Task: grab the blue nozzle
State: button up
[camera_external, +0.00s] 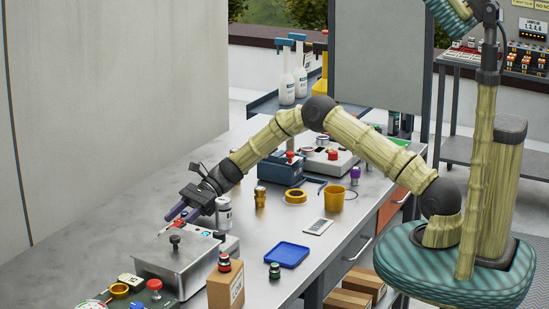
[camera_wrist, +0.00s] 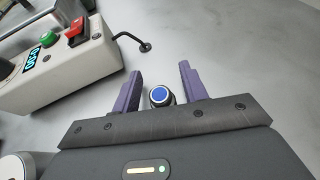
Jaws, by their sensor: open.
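The blue nozzle (camera_wrist: 159,96) shows in the wrist view as a round blue top with a pale rim on a dark body. It stands on the grey tabletop between the two purple fingers of my gripper (camera_wrist: 158,88), close to the palm. Gaps show between it and both fingers, and the fingers are apart. In the external view my gripper (camera_external: 182,212) is low over the far left part of the table, behind the metal box (camera_external: 178,262). I cannot make out the nozzle there.
A pale control box (camera_wrist: 75,75) with a green button, red switch and short cable is left of my fingers in the wrist view. A can (camera_external: 224,212) stands right of my gripper. A blue tray (camera_external: 287,254) and yellow cup (camera_external: 333,200) are farther right. Bare table lies left.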

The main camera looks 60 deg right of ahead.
dwell(0.3)
grip_shut()
notch_tip(320, 180, up, 10)
dwell(0.7)
dwell(0.3)
